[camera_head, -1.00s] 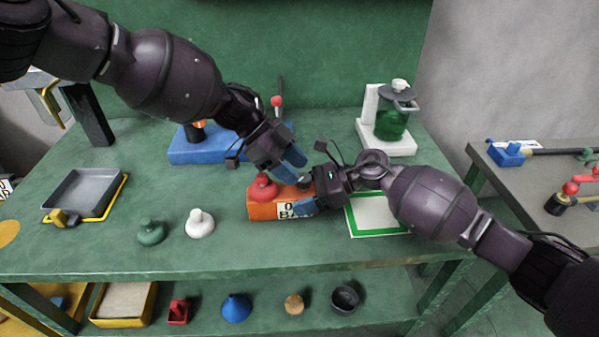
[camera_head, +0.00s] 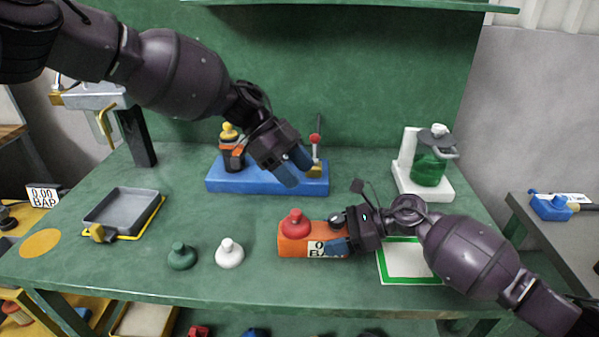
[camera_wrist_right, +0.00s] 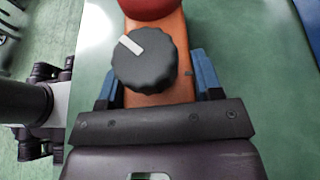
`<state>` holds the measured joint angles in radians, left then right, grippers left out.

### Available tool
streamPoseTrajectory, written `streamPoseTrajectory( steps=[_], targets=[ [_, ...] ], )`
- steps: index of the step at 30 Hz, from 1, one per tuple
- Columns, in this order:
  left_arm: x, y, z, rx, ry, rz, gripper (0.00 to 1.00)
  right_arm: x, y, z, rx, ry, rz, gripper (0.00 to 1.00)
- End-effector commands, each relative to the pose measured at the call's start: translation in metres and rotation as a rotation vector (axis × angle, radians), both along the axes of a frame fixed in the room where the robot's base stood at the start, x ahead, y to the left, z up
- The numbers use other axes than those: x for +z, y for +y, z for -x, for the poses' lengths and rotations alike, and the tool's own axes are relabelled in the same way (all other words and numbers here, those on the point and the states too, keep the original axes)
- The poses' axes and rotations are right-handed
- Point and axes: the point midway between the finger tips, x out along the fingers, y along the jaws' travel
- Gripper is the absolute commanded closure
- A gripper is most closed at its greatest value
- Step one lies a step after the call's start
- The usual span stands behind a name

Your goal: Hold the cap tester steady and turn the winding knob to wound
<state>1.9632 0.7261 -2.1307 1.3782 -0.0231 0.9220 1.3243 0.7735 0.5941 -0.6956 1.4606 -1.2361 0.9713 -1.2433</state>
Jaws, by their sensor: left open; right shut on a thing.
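The cap tester is an orange block (camera_head: 291,248) on the green bench, with a red cap (camera_head: 295,222) on its left end and a "0 BAR" label on its front. Its black winding knob (camera_wrist_right: 145,60) has a white mark pointing to the upper left in the right wrist view. In the head view the knob (camera_head: 336,218) is partly hidden by my right gripper. My right gripper (camera_wrist_right: 155,82) is shut on the block, a blue finger along each side, below the knob. My left gripper (camera_head: 293,167) is open and empty, above and behind the tester, clear of the knob.
A blue stand (camera_head: 230,182) is behind my left gripper. Green (camera_head: 182,257) and white (camera_head: 229,253) caps stand left of the tester. A green-framed white plate (camera_head: 405,262) lies to its right. A grey tray (camera_head: 122,207) and a green jar (camera_head: 430,167) stand farther off.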

Motion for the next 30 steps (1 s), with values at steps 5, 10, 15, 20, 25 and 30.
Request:
streamPoseTrajectory(
  steps=[5, 10, 15, 20, 25, 30],
  targets=[
    [-0.006, -0.015, 0.013, -0.052, 0.022, 0.004, 0.39, 0.000, 0.000, 0.000, 0.000, 0.000, 0.000, 0.75],
    [-0.016, -0.051, 0.049, -0.195, 0.072, 0.014, 0.39, 0.000, 0.000, 0.000, 0.000, 0.000, 0.000, 0.75],
    [-0.020, -0.087, 0.090, -0.359, 0.105, 0.024, 0.39, 0.000, 0.000, 0.000, -0.001, 0.000, 0.000, 0.75],
    [-0.018, -0.115, 0.123, -0.493, 0.111, 0.035, 0.39, 0.000, 0.000, 0.000, -0.001, 0.000, 0.000, 0.75],
    [-0.011, -0.138, 0.149, -0.602, 0.090, 0.049, 0.39, 0.000, 0.000, 0.000, -0.001, 0.000, 0.000, 0.75],
    [0.000, -0.155, 0.166, -0.675, 0.043, 0.065, 0.39, 0.000, 0.000, 0.000, -0.001, 0.000, 0.000, 0.75]
  ],
)
